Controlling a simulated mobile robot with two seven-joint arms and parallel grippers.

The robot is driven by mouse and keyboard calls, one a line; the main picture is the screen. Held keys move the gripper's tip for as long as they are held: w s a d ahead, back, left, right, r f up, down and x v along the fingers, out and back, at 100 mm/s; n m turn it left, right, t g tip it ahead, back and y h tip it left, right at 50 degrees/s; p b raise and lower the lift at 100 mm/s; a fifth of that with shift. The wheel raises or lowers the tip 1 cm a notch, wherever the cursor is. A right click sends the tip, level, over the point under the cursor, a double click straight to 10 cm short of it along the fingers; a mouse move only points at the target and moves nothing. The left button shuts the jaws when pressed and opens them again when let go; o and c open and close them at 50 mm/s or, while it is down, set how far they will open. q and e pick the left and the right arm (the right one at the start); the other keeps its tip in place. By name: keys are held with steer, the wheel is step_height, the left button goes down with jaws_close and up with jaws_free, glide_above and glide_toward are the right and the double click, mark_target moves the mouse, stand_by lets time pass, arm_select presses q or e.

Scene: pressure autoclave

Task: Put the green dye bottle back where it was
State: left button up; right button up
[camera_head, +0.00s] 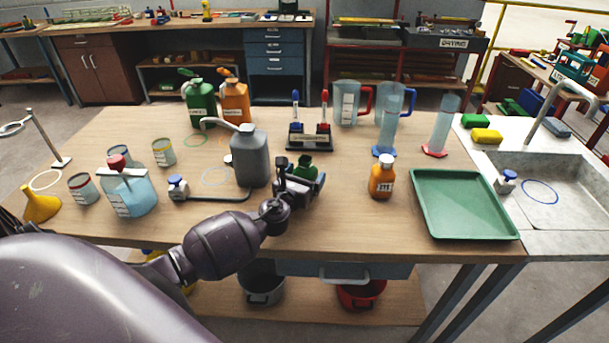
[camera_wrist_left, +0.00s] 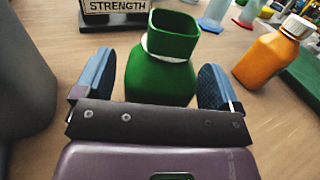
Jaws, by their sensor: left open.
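The small green dye bottle (camera_head: 305,168) stands on the table in front of the bottle stand. In the left wrist view the green bottle (camera_wrist_left: 163,72) is upright, with a square open-looking neck and a pale collar. My left gripper (camera_head: 303,181) is around it, one blue finger on each side. In the left wrist view the gripper (camera_wrist_left: 153,85) is open, with a visible gap between the bottle and the right finger. The bottle's lower part is hidden behind the gripper. A green ring mark (camera_head: 196,141) lies empty on the table. My right gripper is not in view.
A grey canister (camera_head: 250,160) stands close left of my gripper. An orange bottle (camera_head: 382,178) and a green tray (camera_head: 464,204) are to the right. The stand (camera_head: 310,138) with blue and red droppers is behind. Green (camera_head: 199,103) and orange jugs (camera_head: 234,102) stand at the back.

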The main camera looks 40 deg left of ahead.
arm_select(q)
steer(key=s, duration=0.4)
steer(key=s+d, duration=0.1)
steer(key=s, duration=0.2)
steer(key=s+d, duration=0.1)
steer(key=s, duration=0.3)
steer(key=shift+s, duration=0.35)
